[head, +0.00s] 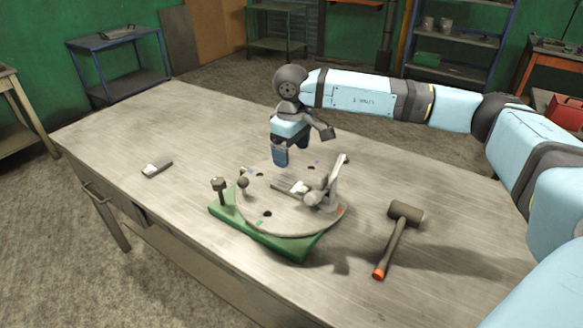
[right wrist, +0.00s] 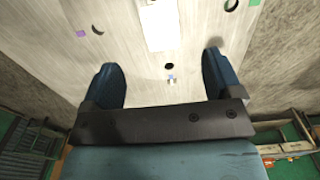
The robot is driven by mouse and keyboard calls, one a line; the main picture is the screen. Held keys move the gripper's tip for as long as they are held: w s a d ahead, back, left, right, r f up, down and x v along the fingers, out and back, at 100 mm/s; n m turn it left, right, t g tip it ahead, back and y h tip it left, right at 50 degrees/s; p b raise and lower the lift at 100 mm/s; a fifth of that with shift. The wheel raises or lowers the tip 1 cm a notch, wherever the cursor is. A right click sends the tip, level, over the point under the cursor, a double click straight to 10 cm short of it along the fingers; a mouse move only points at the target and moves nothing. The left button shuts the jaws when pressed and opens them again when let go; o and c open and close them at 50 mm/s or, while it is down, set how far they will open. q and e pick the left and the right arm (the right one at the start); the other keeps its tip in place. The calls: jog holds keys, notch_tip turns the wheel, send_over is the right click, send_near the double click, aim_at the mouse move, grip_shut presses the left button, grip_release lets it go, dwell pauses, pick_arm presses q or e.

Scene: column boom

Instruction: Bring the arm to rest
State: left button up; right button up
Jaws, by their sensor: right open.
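My right arm (head: 365,93) reaches in from the right, across the back of the workbench (head: 130,125). Its gripper (head: 291,157) points down above the far edge of a round grey plate (head: 250,208). In the right wrist view the two blue fingers of the right gripper (right wrist: 160,78) stand wide apart with nothing between them. The plate (right wrist: 110,45) lies below the fingers, with holes, small coloured marks and a pale block (right wrist: 158,24). My left gripper is not in view.
The plate sits on a green base (head: 275,240) with a knobbed post (head: 219,187) and an upright grey lever (head: 338,180). A mallet (head: 392,245) lies to the right. A small grey block (head: 157,167) lies left. The bench's back left is clear.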

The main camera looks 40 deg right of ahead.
jog(key=shift+r, duration=1)
